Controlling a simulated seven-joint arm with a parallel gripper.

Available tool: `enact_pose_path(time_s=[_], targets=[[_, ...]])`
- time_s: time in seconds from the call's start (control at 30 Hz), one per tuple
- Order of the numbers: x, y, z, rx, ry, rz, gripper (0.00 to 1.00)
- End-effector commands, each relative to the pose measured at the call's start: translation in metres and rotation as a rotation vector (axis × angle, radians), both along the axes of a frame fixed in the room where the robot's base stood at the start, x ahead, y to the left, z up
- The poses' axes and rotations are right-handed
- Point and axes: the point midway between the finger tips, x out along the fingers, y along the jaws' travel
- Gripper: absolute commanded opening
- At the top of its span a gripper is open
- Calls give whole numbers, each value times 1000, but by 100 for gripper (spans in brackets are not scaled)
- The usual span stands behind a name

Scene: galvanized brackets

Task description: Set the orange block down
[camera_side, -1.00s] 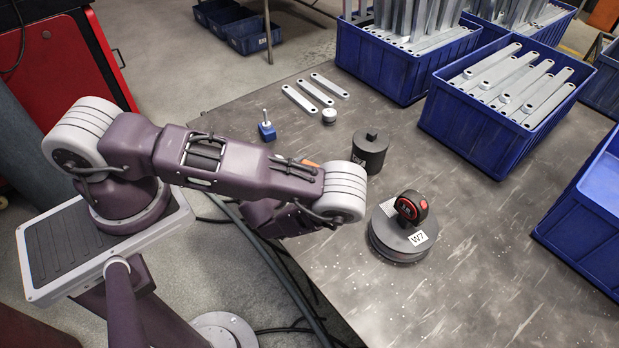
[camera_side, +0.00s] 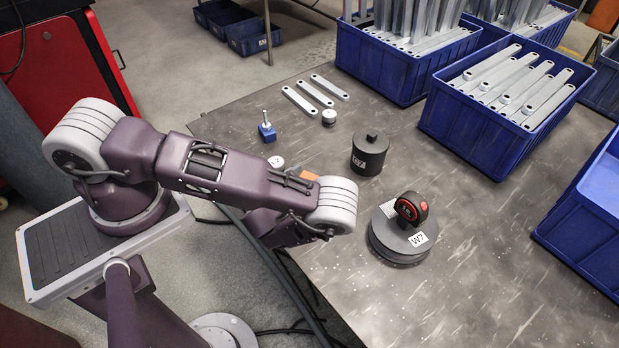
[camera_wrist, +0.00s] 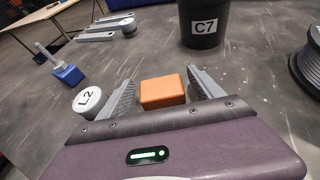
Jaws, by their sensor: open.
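The orange block (camera_wrist: 162,92) rests on the grey tabletop in the wrist view, between and slightly beyond the two grey fingers. My gripper (camera_wrist: 163,91) is open, with a gap showing on both sides of the block. In the side view, only a small part of the orange block (camera_side: 310,175) shows past my arm. My fingers are hidden there behind my own wrist.
A round piece labelled L2 (camera_wrist: 88,100) stands close left of the fingers. A black canister (camera_side: 369,154) is beyond the block. Blue bins (camera_side: 500,130) line the back.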

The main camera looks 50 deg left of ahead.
Motion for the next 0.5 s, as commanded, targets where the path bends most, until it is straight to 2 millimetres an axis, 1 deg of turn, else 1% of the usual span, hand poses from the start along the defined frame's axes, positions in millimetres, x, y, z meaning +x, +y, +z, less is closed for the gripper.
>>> enact_pose_path(time_s=[0.07,0.3,0.4,0.5], targets=[[-9,-4,4,0,0,-1,76],[-64,-28,29,1,3,-3,76],[-83,-35,38,0,1,-4,76],[-96,-40,43,0,1,0,76]])
